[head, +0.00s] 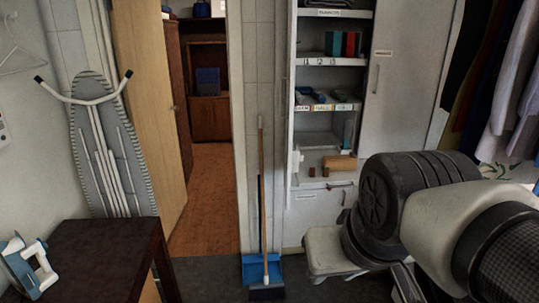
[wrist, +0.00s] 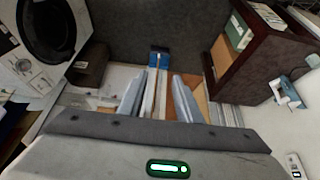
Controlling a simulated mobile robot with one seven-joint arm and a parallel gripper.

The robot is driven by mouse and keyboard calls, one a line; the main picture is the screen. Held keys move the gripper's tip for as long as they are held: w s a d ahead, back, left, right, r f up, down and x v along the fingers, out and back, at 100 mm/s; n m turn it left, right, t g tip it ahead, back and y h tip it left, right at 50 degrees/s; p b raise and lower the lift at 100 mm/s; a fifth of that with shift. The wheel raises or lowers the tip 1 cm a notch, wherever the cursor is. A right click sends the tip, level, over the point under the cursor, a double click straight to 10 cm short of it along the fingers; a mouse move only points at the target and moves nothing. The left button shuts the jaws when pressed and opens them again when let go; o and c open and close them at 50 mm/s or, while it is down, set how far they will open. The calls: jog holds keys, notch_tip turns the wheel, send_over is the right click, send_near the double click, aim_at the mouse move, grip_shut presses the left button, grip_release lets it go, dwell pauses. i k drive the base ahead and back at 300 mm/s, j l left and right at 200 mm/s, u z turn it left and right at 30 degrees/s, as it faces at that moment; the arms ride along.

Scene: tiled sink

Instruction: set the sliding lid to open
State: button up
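I cannot pick out a sliding lid for certain in either view. In the head view, a small light-brown wooden block or box (head: 340,163) lies on the open lower shelf of the white cabinet (head: 363,205); whether it has a lid is too small to tell. My gripper (wrist: 158,76) shows in the wrist view with its two fingers apart and nothing between them; a blue dustpan lies on the floor well beyond. The gripper is apart from the cabinet shelf. My arm fills the right of the head view and hides part of the cabinet.
A broom (head: 262,200) stands before the wall with the dustpan (head: 256,268) at its foot. An ironing board (head: 105,150), open doorway and dark table (head: 95,255) with an iron (head: 27,265) are left. A washing machine (wrist: 45,35) shows in the wrist view. Grey floor is clear between.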

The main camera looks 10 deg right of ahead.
aim_at(351, 156)
jog(key=i+l, duration=0.55)
jog(key=i, duration=0.15)
jog(key=i+l, duration=0.5)
jog(key=i, duration=0.15)
jog(key=i+l, duration=0.55)
jog(key=i, duration=0.15)
jog(key=i+l, duration=0.5)
jog(key=i, duration=0.15)
